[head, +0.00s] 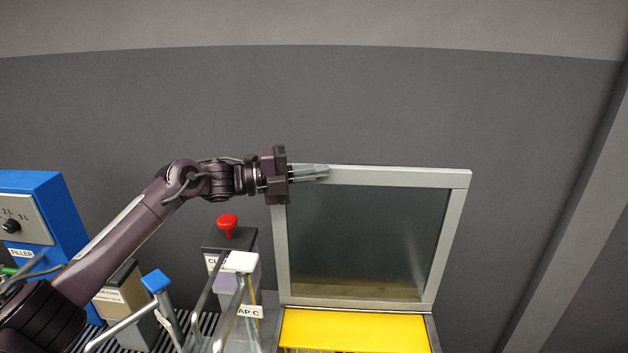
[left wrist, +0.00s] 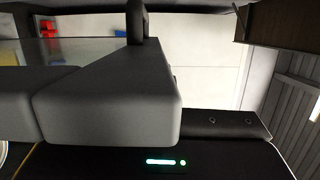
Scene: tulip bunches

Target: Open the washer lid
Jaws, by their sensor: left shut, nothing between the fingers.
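The washer lid (head: 455,240) is a light grey frame around a dark glass pane. In the head view it stands raised, nearly upright, at the back of the washer's yellow inside (head: 355,330). My left gripper (head: 326,171) is shut and empty. Its fingertips lie across the lid's upper left corner in the picture; I cannot tell whether they touch it. A large pale grey block, perhaps the lid's frame, fills much of the left wrist view, beside a glassy strip. My right gripper is not in view.
Left of the lid stand a box with a red knob (head: 228,222), a blue filler box (head: 50,215) with a dial, a beige box (head: 122,300) and a blue-topped handle (head: 156,280). The grey wall behind is bare. The space right of the lid looks clear.

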